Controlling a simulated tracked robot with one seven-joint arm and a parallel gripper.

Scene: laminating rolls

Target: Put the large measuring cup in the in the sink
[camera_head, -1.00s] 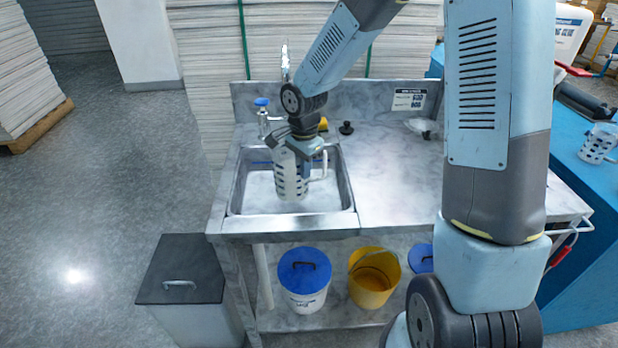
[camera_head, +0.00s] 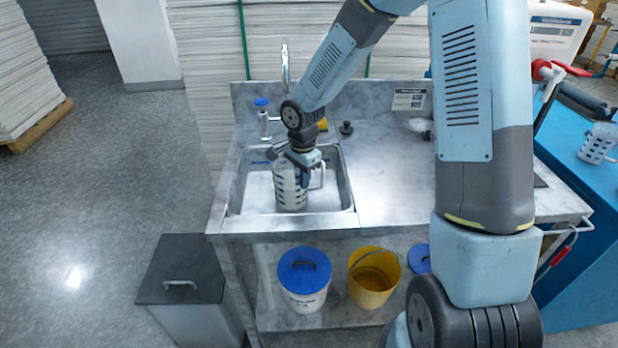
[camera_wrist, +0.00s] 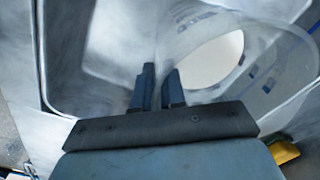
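The large measuring cup (camera_head: 289,190) is clear with dark markings and a handle on its right. It is upright inside the steel sink (camera_head: 240,193); I cannot tell for certain whether it touches the sink floor. My gripper (camera_head: 303,178) is above it, pointing down, at the cup's rim. In the wrist view, the two fingers of my gripper (camera_wrist: 158,82) are close together, with the edge of the cup (camera_wrist: 262,45) running between them.
Another measuring cup (camera_head: 598,145) stands on the blue table at right.

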